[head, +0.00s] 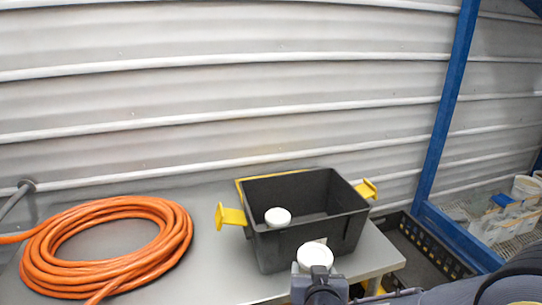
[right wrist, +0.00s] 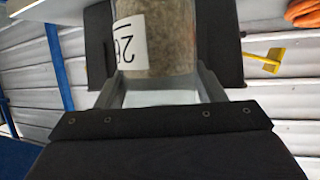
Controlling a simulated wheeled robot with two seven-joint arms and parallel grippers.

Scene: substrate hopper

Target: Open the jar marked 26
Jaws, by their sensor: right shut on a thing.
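The jar marked 26 (right wrist: 160,40) is clear with grey-brown grainy content and a white label; it is upside down in the right wrist view. My right gripper (right wrist: 157,78) is shut on its body, one finger on each side. In the head view a white round lid (head: 315,255) shows above my right gripper (head: 319,284), in front of the black crate; the jar body below it is mostly hidden. A second white lid (head: 278,216) shows inside the crate, the rest of that item hidden by the wall. My left gripper is not in view.
The black crate (head: 300,247) with yellow handles (head: 230,216) stands on a grey table (head: 200,270). A coiled orange hose (head: 105,270) lies at the left. A blue post (head: 447,100) and a lower black tray (head: 425,250) are at the right. The table between hose and crate is clear.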

